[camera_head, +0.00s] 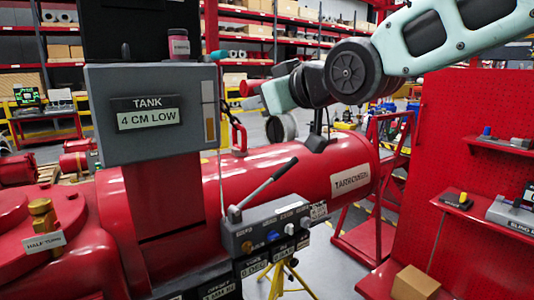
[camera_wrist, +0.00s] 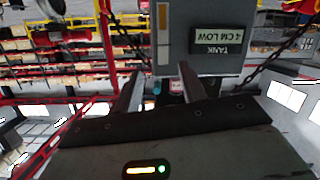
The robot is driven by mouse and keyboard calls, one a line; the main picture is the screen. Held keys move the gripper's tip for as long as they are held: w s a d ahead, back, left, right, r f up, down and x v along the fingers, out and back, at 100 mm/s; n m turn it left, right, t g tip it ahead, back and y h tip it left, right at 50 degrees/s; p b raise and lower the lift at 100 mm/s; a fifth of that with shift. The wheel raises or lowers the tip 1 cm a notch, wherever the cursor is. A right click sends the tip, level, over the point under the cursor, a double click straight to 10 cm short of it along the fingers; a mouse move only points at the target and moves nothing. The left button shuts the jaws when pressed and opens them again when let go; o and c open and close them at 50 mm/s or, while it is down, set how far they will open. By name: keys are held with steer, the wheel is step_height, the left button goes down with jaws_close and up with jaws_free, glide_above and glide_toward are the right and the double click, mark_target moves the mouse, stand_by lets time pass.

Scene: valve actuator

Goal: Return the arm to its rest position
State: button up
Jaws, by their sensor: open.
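My arm reaches in from the upper right in the head view, and its wrist end hangs above the red cylinder (camera_head: 290,170), right of the grey gauge box (camera_head: 150,112). The box reads "TANK 4 CM LOW". In the wrist view my gripper (camera_wrist: 160,90) has its two fingers apart, with nothing held between them. The gauge box shows upside down beyond the fingers in the wrist view (camera_wrist: 208,65). A small teal tip (camera_wrist: 157,87) shows in the gap, beyond the fingers. In the head view the fingertips are hard to make out.
A grey control box with a lever (camera_head: 265,235) stands below the cylinder. A brass fitting (camera_head: 43,218) is at the left. A red panel with shelves (camera_head: 480,170) fills the right side. A chain (camera_head: 236,132) hangs beside the gauge box. Open floor shows behind.

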steer(key=s+d+f+m+g+h+b, duration=0.1)
steer(key=s+d+f+g+h, duration=0.15)
steer(key=s+f, duration=0.65)
steer(key=s+d+f+g+h+b, duration=0.2)
steer(key=s+d+f+g, duration=0.15)
steer(key=f, duration=0.95)
steer(key=s+d+f+g+h, duration=0.1)
steer(key=s+d+f+g, duration=0.1)
steer(key=s, duration=0.3)
steer(key=s+d+f+g+h+b, duration=0.1)
steer(key=s+d+f+g, duration=0.1)
steer(key=s+f, duration=0.3)
steer(key=s+d+f+g+h+b, duration=0.1)
steer(key=s+d+f+g+h, duration=0.1)
steer(key=s+d+f, duration=0.2)
steer(key=s, duration=0.3)
steer(key=shift+d+f+m, duration=0.25)
steer(key=shift+d+m, duration=0.1)
steer(key=shift+m, duration=0.05)
